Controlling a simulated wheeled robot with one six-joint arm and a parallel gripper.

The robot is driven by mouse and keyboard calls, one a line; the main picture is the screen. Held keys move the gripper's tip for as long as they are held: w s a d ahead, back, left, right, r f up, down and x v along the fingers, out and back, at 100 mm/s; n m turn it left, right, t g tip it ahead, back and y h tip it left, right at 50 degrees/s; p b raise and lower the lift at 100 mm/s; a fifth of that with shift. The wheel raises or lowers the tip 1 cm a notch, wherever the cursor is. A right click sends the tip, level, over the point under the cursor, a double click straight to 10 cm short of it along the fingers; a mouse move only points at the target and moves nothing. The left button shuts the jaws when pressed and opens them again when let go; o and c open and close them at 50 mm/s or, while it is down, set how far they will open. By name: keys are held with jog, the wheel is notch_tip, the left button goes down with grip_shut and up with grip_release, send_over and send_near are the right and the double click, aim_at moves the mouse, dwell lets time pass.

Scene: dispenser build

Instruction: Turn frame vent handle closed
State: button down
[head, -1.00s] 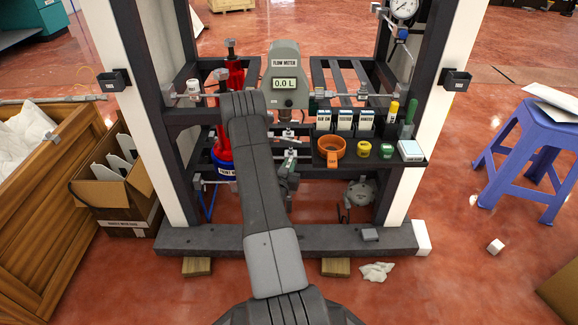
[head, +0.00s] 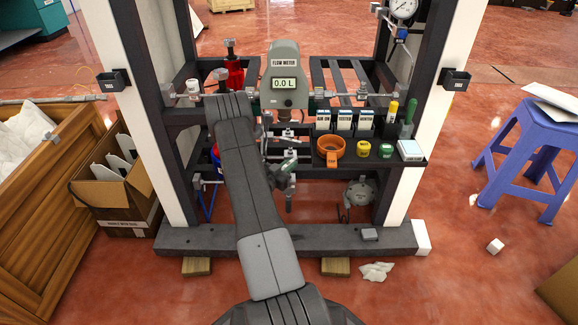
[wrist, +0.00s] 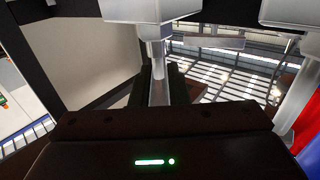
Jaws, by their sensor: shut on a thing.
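My gripper (head: 283,168) is low in the middle of the dark frame, below the grey flow meter (head: 285,84). It tilts beside the pipework. It is shut on what appears to be the frame vent handle, but the handle and the contact are too small or covered to make out in the head view. In the wrist view, my dark gripper body with a green light fills the bottom. Pale grey metal parts (wrist: 157,52) stand above it; I cannot tell which of them is the handle.
A dark shelf on the right carries an orange cup (head: 330,148), several labelled boxes and small jars. A red bottle (head: 234,73) stands behind my arm. A pressure gauge (head: 403,9) is at upper right. A purple stool (head: 530,150) and an open carton (head: 112,187) flank the frame.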

jog(key=c, duration=1.4)
grip_release()
jog(key=p+v, duration=0.4)
jog(key=v, duration=1)
